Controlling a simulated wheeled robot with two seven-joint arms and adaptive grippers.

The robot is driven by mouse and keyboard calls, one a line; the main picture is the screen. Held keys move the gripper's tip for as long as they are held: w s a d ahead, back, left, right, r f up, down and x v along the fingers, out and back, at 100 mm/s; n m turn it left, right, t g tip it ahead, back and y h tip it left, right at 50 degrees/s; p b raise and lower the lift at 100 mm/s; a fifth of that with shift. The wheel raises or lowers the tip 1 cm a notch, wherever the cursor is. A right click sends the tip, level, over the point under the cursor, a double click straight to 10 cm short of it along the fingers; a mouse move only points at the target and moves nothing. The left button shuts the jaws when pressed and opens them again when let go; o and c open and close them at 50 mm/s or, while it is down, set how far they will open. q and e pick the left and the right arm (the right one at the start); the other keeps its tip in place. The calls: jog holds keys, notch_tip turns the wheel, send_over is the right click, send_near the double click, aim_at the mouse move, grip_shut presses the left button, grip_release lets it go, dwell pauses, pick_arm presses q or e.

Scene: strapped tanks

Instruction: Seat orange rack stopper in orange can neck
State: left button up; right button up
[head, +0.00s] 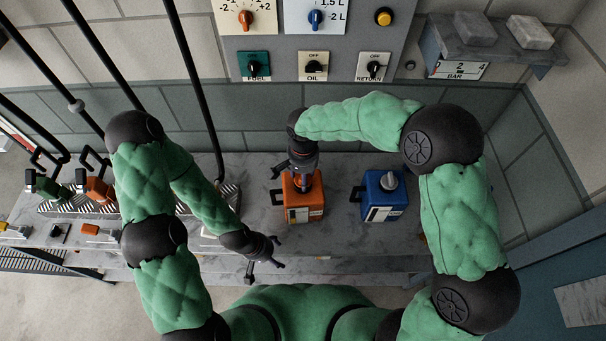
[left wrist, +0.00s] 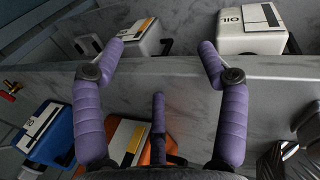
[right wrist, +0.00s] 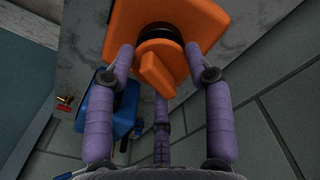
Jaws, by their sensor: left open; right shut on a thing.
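The orange can (head: 304,210) stands upright on the grey bench, with a white label on its front. My right gripper (head: 302,172) is directly above its top and hides the neck in the head view. In the right wrist view, its fingers (right wrist: 164,62) are shut on the orange stopper (right wrist: 158,72), which has a flat grip. The stopper lines up with a dark ring (right wrist: 160,32) on the orange can (right wrist: 195,18); I cannot tell how deep it sits. My left gripper (head: 266,266) is open and empty, near the bench's front edge, left of the can.
A blue can (head: 384,207) with a grey cap stands right of the orange can. Hoses with a green nozzle (head: 48,187) and an orange nozzle (head: 97,190) are at the left. White cans, one marked OIL (left wrist: 252,40), show in the left wrist view. A control panel is behind.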

pick_arm(q)
jog(key=shift+f+b, duration=0.6)
jog(key=shift+f, duration=0.2)
pick_arm(e)
jog(key=shift+d+f, duration=0.1)
jog(key=shift+f, duration=0.8)
pick_arm(q)
jog(key=shift+o, duration=0.2)
pick_arm(e)
jog(key=o, duration=1.2)
jog(key=shift+o, duration=0.2)
jog(key=shift+r, duration=0.1)
jog(key=shift+s+d+r, duration=0.1)
jog(key=shift+r, duration=1.9)
jog(key=shift+d+r, duration=0.1)
jog(key=shift+r, duration=1.9)
jog(key=o, duration=0.4)
pick_arm(q)
jog(key=shift+r, duration=0.1)
jog(key=shift+c, duration=0.2)
